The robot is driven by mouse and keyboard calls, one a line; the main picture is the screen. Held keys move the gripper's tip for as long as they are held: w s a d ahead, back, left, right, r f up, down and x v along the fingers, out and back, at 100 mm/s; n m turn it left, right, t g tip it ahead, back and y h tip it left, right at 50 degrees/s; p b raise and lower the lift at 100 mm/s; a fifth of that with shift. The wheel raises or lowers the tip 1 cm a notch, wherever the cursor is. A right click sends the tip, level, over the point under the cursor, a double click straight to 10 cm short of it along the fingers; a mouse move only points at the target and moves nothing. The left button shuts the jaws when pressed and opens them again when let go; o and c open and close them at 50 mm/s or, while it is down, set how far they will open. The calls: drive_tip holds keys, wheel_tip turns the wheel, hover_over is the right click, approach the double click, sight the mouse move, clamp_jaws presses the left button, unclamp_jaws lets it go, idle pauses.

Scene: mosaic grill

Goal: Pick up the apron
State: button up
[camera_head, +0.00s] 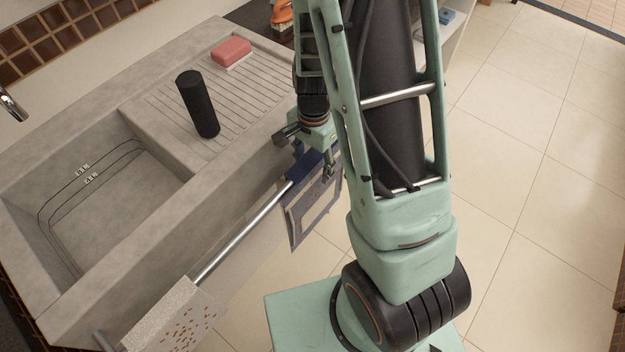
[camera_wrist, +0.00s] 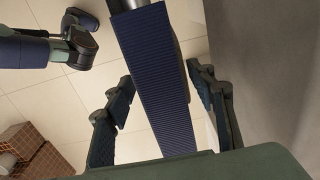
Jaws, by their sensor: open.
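The apron (camera_head: 311,215) hangs over a metal rail on the front of the concrete sink. It is navy at the top with a grey-beige panel below, and my arm hides part of it. In the wrist view, the apron (camera_wrist: 154,80) shows as a ribbed navy band folded over the rail. My gripper (camera_head: 313,172) is at the apron's top fold by the rail. In the wrist view, my gripper (camera_wrist: 160,78) is open, with one finger on each side of the band and visible gaps between fingers and cloth.
The rail (camera_head: 240,236) runs along the sink front, with a speckled cloth (camera_head: 172,318) at its near end. The tiled floor (camera_head: 520,190) at the right is clear.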

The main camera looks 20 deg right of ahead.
sight(313, 194)
drive_tip(key=f, duration=0.4)
drive_tip(key=shift+w+f+b, duration=0.15)
drive_tip(key=shift+w+b, duration=0.05)
drive_tip(key=shift+b, duration=0.1)
clamp_jaws()
